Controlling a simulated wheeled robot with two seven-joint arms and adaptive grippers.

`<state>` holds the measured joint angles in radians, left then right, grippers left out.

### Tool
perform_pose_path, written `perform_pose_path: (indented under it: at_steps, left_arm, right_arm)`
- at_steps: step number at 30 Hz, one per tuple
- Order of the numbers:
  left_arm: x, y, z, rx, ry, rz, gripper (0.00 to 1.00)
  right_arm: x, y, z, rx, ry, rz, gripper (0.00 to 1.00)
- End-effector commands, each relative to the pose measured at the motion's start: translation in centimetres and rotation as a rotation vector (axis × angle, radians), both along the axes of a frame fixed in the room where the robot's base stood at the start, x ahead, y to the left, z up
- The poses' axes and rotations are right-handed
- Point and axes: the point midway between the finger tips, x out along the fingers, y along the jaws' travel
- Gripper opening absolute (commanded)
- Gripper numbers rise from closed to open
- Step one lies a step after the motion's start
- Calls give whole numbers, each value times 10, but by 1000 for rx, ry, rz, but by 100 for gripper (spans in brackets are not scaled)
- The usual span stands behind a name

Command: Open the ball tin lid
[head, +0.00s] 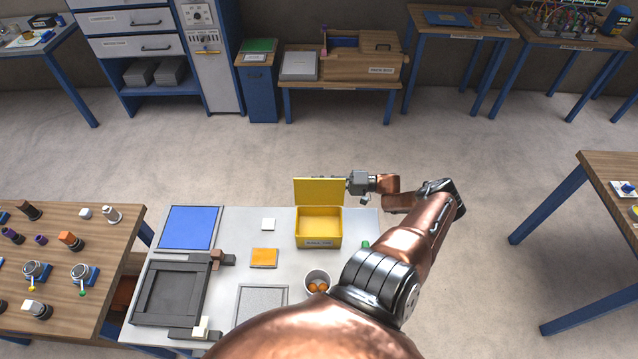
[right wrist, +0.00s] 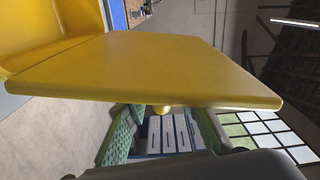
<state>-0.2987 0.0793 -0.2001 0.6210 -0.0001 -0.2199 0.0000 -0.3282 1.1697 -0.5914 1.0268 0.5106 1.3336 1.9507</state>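The yellow ball tin (head: 319,243) stands on the light worktop, and its inside looks empty from above. Its yellow lid (head: 319,191) stands raised, roughly upright, at the tin's far edge. My right gripper (head: 351,184) is at the lid's right edge, partly hidden behind it. In the right wrist view the lid (right wrist: 150,68) fills the upper middle, with a small yellow knob (right wrist: 162,108) on its edge. The green-padded fingers of the right gripper (right wrist: 163,130) are spread apart below the lid, with the knob in line with the gap. My left gripper is not in view.
A white cup (head: 317,277) with orange balls stands in front of the tin. Floor behind the worktop is clear.

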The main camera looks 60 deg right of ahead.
Motion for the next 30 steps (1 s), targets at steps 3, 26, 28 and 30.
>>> perform_pose_path:
  at_steps: [3,26,28,30]
  left_arm:
    - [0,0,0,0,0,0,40]
    - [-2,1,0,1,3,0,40]
    - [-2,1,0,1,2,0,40]
    - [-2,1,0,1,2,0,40]
  right_arm:
    - [0,1,0,0,-1,2,29]
    - [-85,-44,0,-3,2,-1,29]
    - [-93,-48,0,-1,0,0,29]
    - [-99,-51,0,0,1,0,29]
